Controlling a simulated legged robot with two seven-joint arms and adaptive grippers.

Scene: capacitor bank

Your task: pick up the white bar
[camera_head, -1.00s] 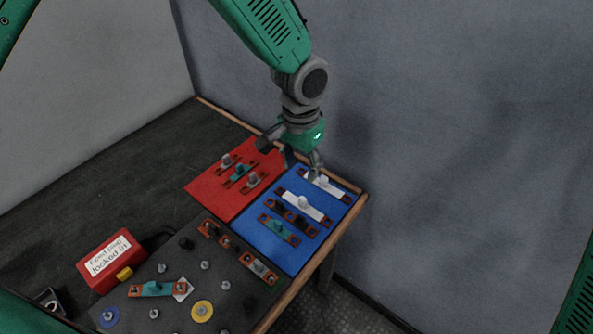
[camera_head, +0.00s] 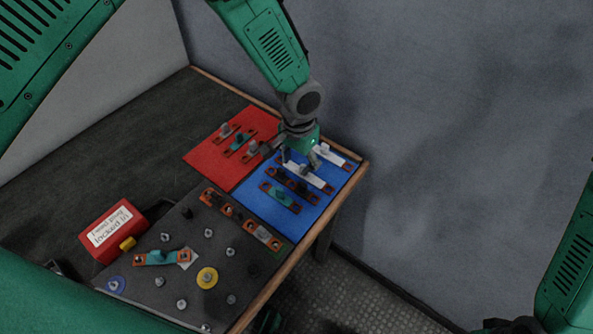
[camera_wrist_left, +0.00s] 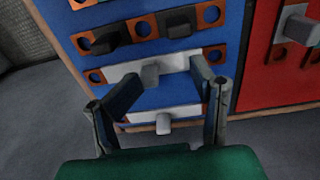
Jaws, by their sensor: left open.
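Two white bars with orange-brown ends and raised knobs lie on the blue mat (camera_head: 245,207). One white bar (camera_head: 318,181) is near the mat's middle, the other (camera_head: 334,157) near its far right edge. My left gripper (camera_head: 299,162) is open and empty over the mat. In the left wrist view its fingertips (camera_wrist_left: 167,78) stand on either side of the grey knob of the middle white bar (camera_wrist_left: 124,72). I cannot tell whether they touch it. The other white bar (camera_wrist_left: 184,112) shows between the finger bases. My right gripper is not in view.
A black bar (camera_head: 297,185) and a teal bar (camera_head: 280,197) lie beside the white bars. A red mat (camera_head: 207,158) with several bars is to the left. A dark board with studs (camera_head: 208,255) and a red box (camera_head: 112,232) are nearer. A wall stands behind.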

